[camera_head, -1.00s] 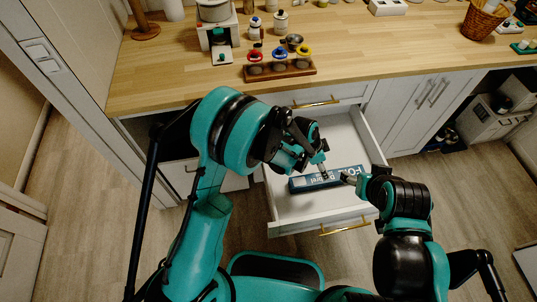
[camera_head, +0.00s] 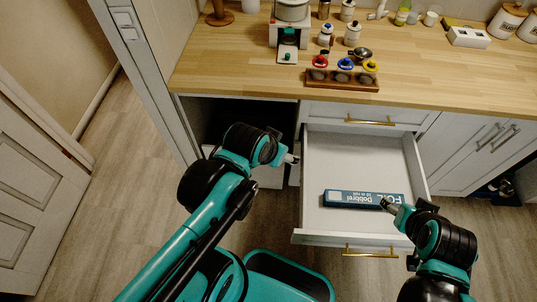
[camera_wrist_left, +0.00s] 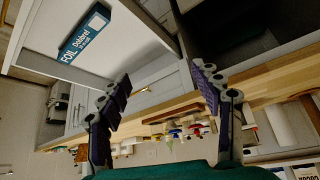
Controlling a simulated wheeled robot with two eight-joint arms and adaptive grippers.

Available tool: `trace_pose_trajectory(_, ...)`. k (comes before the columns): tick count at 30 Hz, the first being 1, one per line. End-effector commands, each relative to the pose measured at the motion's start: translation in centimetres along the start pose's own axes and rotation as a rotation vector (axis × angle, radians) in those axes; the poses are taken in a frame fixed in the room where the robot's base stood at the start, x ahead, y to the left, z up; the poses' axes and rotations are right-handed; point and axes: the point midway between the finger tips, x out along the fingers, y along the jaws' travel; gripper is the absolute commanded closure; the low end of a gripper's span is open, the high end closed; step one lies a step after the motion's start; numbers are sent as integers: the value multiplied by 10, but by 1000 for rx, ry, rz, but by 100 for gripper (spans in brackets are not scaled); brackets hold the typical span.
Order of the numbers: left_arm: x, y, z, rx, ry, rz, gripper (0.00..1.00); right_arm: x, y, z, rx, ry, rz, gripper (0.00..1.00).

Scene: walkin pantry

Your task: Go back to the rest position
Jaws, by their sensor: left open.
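My left gripper (camera_head: 292,158) is left of the open drawer (camera_head: 313,165) in the head view, clear of the foil box and empty. In the left wrist view its two fingers (camera_wrist_left: 162,82) stand wide apart with nothing between them. A dark blue foil box (camera_head: 350,198) lies flat in the drawer. It also shows in the left wrist view (camera_wrist_left: 85,33). My right gripper (camera_head: 386,203) is over the drawer, at the box's right end. Its fingertips are too small to tell whether they are apart or touch the box.
The wooden counter (camera_head: 230,75) runs behind the drawer and holds a coffee machine (camera_head: 290,32), a rack with coloured-topped pieces (camera_head: 342,80) and jars. A dark open cabinet space (camera_head: 212,115) is left of the drawer. Floor (camera_head: 130,180) is free at the left.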

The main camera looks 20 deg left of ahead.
Motion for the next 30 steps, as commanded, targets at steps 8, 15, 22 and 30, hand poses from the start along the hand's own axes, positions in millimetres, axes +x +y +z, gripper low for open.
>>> trace_pose_trajectory(8,-14,-18,23,-104,35,-50,35,0,0,0,0,0,0,38)
trace_pose_trajectory(15,-14,-18,23,-105,35,-50,35,0,0,0,0,0,0,38)
trace_pose_trajectory(22,-14,-18,23,-104,35,-49,35,0,0,0,0,0,0,38)
trace_pose_trajectory(30,-14,-17,23,-103,35,-49,35,0,0,0,0,0,0,38)
